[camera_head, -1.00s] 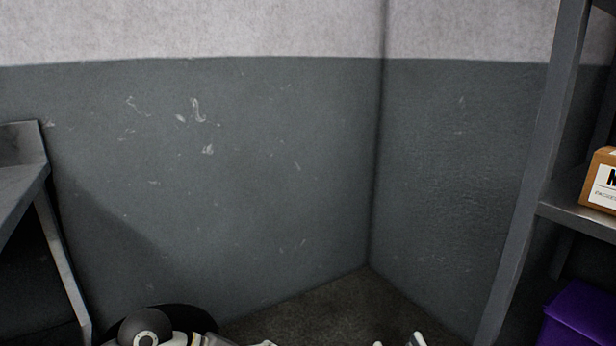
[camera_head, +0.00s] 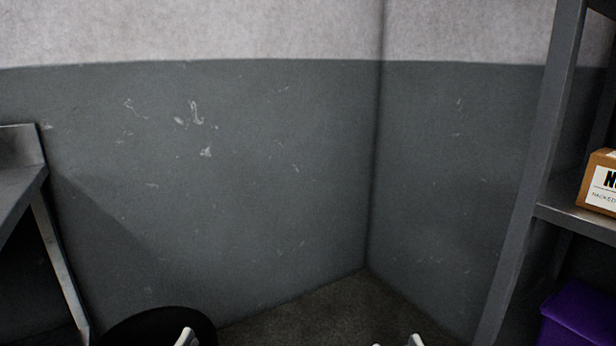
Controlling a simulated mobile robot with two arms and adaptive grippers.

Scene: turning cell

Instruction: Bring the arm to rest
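My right gripper (camera_head: 397,342) shows at the bottom edge, right of the middle, as two pale fingertips with a gap between them. Nothing shows between the tips. My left gripper (camera_head: 187,338) shows at the bottom edge, left of the middle, as one pale tip only. The rest of it is cut off by the frame, so its opening cannot be seen. Both arms are below the view.
A dark round object (camera_head: 150,322) stands low behind my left gripper. A grey table (camera_head: 18,185) is at the left. A grey shelf rack (camera_head: 535,170) at the right holds a cardboard box (camera_head: 597,185); a purple bin (camera_head: 580,315) is below. The floor corner is clear.

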